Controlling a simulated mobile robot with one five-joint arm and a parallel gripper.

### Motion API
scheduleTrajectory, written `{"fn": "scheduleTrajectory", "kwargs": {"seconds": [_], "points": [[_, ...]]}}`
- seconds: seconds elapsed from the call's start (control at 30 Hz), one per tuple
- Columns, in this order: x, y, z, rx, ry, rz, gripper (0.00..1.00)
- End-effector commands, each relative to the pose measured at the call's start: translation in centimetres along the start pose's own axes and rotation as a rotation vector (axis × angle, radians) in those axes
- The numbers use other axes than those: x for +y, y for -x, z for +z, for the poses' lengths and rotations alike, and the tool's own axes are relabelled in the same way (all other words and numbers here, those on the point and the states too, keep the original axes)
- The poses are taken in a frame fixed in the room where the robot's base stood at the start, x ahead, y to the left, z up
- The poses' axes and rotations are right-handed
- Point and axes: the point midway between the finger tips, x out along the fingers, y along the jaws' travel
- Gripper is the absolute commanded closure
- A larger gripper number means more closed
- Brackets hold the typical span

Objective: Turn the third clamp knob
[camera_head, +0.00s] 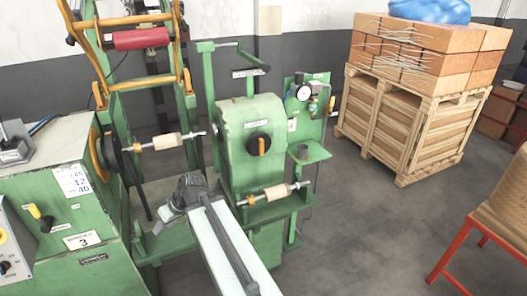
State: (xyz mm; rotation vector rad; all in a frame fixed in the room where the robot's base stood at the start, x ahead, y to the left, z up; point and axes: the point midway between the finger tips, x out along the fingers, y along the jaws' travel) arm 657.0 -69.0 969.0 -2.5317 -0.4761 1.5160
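My arm reaches up from the bottom centre, and my gripper (182,196) is at its far end, in front of the green winding machine. The fingers are dark and small, so I cannot tell whether they are open or shut. Wooden formers on metal shafts show at the upper left (166,142) and at the lower right (276,192). No knob is visibly marked as the third clamp knob.
A green cabinet (85,215) with a label "3" and a yellow-handled lever (40,217) stands at left. A gauge panel (307,115) is behind the headstock. A wooden crate (400,125) and a red-framed table (465,240) stand right. The floor between is clear.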

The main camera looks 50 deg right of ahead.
Motion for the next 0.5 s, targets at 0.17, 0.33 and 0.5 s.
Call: {"fn": "scheduleTrajectory", "kwargs": {"seconds": [0.17,0.33,0.5], "points": [[17.1,8.9,-4.1,0.619,0.034,0.126,0.62],[30.7,21.5,-1.1,0.977,0.002,0.463,0.62],[36.2,27.7,2.5,1.084,-0.039,0.652,0.62]]}}
